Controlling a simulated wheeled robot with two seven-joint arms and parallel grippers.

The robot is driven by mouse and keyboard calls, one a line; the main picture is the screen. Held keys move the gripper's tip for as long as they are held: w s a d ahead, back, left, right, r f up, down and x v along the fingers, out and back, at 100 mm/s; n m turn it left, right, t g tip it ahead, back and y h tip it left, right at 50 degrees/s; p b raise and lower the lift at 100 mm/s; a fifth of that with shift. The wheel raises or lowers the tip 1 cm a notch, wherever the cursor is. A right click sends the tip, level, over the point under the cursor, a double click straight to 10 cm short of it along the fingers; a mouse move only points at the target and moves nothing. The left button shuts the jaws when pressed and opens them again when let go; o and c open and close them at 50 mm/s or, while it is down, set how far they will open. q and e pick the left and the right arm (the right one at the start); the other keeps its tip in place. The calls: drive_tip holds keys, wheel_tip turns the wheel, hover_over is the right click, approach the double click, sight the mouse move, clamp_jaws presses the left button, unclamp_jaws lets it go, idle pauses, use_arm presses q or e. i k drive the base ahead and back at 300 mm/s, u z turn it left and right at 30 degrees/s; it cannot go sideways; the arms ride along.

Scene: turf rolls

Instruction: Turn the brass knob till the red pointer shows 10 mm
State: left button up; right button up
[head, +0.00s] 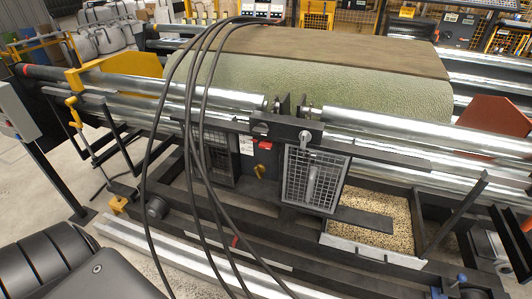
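A small yellow, brass-like knob or lever (259,171) sits on the dark front of the machine, left of the mesh guard. I cannot be sure it is the brass knob. A small red mark (265,146) shows just above it, beside a white label. I cannot make out a millimetre scale or tell which mark is the red pointer. Neither of my grippers shows in the head view.
A green turf roll (330,85) lies behind shiny steel rollers (395,133). A grey mesh guard (313,178) stands at the front. A tray of grain-like bits (375,248) is right of it. Black cables (188,130) hang across the left.

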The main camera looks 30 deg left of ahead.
sight(259, 168)
drive_tip(key=u, duration=1.1)
drive_tip(key=k, duration=1.35)
drive_tip(key=u, duration=0.45)
drive_tip(key=i, duration=0.65)
drive_tip(key=u, duration=0.85)
drive_tip(key=i, duration=1.85)
drive_tip(key=z, duration=1.15)
drive_tip(key=i, duration=0.7)
drive_tip(key=z, duration=0.7)
